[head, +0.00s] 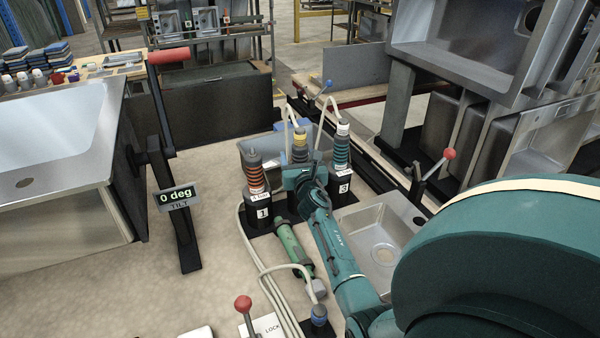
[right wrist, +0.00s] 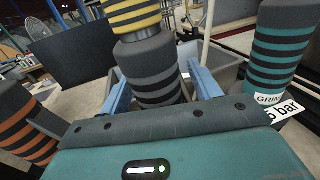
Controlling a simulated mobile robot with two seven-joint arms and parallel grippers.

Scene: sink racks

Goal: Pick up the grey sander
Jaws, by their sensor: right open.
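Three banded tools stand upright in black holders. The middle one has a dark grey banded body (right wrist: 150,68) and a yellow-and-black banded upper part (right wrist: 134,16); it also shows in the head view (head: 299,148). I take it as the grey sander, though its label is hidden. My right gripper (right wrist: 157,75) is open, with one blue finger on each side of the grey body; I cannot tell whether they touch it. In the head view my right wrist hides the tool's lower part and holder. My left gripper is not in view.
An orange-banded tool (head: 254,174) in holder 1 stands close left, a teal-banded tool (head: 342,155) in holder 3 close right. Pale hoses rise behind. A green tool (head: 290,245) lies in front. A grey bin (head: 258,149) is behind; a steel sink (head: 384,242) lies right.

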